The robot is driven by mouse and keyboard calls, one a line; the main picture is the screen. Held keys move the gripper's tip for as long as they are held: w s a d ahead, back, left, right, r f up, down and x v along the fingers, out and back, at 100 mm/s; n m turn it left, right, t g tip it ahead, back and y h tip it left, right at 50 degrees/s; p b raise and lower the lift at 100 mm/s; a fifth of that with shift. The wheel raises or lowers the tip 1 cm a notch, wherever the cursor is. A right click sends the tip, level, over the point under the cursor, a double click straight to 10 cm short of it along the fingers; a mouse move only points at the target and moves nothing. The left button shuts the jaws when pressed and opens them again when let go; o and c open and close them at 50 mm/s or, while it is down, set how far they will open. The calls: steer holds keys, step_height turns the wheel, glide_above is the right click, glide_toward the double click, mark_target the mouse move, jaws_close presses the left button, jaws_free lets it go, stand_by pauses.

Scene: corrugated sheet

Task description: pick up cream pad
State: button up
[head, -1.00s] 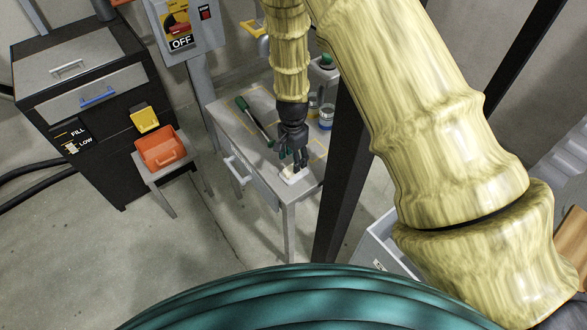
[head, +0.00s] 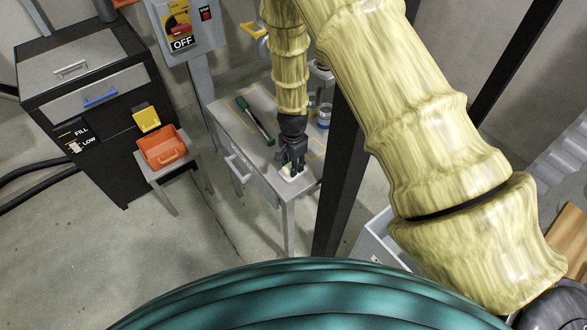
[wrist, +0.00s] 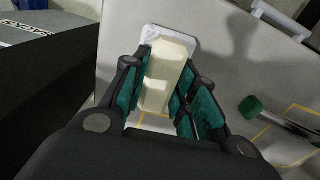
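The cream pad (wrist: 167,72) is a pale upright block between the two fingers of my gripper (wrist: 162,80) in the wrist view. Its far end is over a small white dish (wrist: 190,44) on the grey table. The teal-lined fingers are close along both sides of the pad; I cannot tell whether both press on it. In the head view my gripper (head: 292,168) is down at the dish (head: 301,176) near the table's front corner, and the fingers hide most of the pad.
The grey table (head: 232,127) also holds a green-handled tool (head: 255,120) and a jar (head: 324,117) farther back. A dark post (head: 343,185) stands close on the right. An orange bin (head: 162,149) is on a stand to the left.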

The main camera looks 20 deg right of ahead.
steer(key=shift+s+r, duration=0.1)
steer(key=shift+c, duration=1.2)
steer(key=shift+r+b, duration=0.95)
steer(key=shift+r, duration=0.6)
steer(key=s+d+r+b, duration=0.1)
steer(key=s+b, duration=0.3)
steer(key=s, duration=1.2)
steer(key=shift+d+r+b, duration=0.2)
steer(key=shift+r+b, duration=0.15)
steer(key=shift+r, duration=0.1)
